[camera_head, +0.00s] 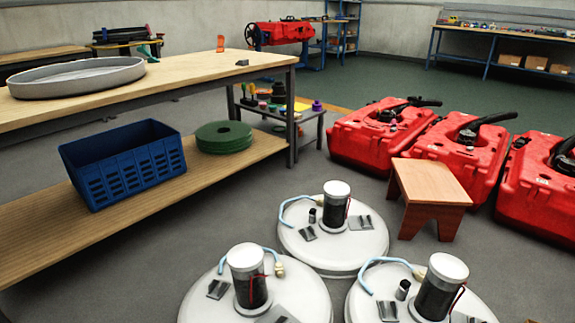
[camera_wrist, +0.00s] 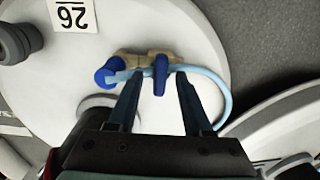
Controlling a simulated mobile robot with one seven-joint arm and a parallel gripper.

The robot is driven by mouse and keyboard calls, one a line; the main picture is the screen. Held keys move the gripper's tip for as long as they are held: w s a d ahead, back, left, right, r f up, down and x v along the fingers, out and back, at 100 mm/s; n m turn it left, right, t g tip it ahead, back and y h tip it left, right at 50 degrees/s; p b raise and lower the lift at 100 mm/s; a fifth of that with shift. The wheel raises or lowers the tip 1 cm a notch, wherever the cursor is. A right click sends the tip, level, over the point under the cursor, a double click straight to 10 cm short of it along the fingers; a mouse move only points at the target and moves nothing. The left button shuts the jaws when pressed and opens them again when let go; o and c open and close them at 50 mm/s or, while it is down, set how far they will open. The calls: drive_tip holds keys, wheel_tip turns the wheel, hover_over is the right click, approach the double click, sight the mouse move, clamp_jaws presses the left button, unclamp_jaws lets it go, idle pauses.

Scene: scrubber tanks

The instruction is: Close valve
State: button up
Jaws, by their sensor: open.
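A small valve with a beige body (camera_wrist: 180,60) and a dark blue handle (camera_wrist: 160,76) sits on a round white tank lid (camera_wrist: 215,40) in the wrist view. A light blue hose (camera_wrist: 222,98) runs from it, with a round blue knob (camera_wrist: 104,76) at its left. My gripper (camera_wrist: 158,86) is open, its two dark fingers on either side of the handle, with gaps to it. In the head view, similar beige fittings show on the front left lid (camera_head: 279,268) and front right lid (camera_head: 419,271). Which one my gripper is at, I cannot tell.
Three white lids with upright cylinders stand close together, including the rear lid (camera_head: 350,250). A wooden stool (camera_head: 432,182) and red tanks (camera_head: 378,135) are at the right. A workbench (camera_head: 190,80) with a blue crate (camera_head: 125,165) below is at the left.

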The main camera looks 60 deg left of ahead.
wheel_tip(320, 180, up, 13)
drive_tip(key=p, duration=0.9)
